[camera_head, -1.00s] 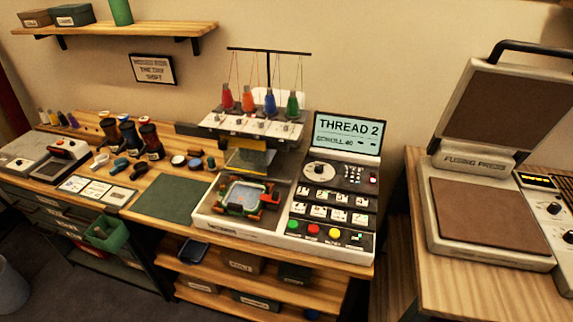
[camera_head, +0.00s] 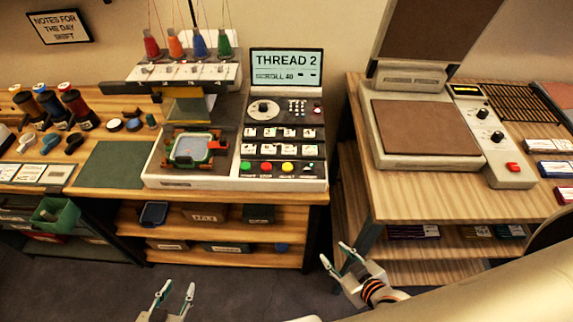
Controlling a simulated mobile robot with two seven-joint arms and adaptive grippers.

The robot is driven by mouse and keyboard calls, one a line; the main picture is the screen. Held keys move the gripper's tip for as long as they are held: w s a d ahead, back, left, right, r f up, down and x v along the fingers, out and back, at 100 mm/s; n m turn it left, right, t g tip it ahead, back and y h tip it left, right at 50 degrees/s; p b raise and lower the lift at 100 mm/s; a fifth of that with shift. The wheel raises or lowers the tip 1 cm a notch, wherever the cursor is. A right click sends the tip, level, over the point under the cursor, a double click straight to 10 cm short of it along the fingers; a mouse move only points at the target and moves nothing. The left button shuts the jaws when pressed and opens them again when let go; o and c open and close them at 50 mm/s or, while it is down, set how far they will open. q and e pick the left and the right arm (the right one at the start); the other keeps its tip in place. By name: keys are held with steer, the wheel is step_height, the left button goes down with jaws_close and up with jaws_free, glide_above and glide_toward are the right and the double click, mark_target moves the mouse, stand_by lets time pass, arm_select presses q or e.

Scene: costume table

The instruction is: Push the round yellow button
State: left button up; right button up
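The round yellow button (camera_head: 287,167) is on the front row of the embroidery machine's control panel (camera_head: 306,149). A red button (camera_head: 266,166) and a green button sit to its left, and a small dark control sits to its right. The machine's screen (camera_head: 287,64) reads "THREAD 2". My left gripper (camera_head: 177,290) is low at the bottom edge, in front of the table and well below the button, with fingers apart and nothing between them. My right gripper (camera_head: 336,258) is in front of the gap between the two tables, fingers spread and empty.
The embroidery hoop (camera_head: 190,149) lies left of the panel. Spools and bobbins stand on the left table. A fusing press (camera_head: 425,129) stands on the right table (camera_head: 400,207). A green bin (camera_head: 54,215) is low at left. The space in front of the panel is clear.

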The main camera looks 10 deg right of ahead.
jaws_close()
steer(key=shift+d, duration=0.15)
steer(key=shift+d, duration=0.1)
steer(key=shift+a, duration=0.2)
stand_by(0.6)
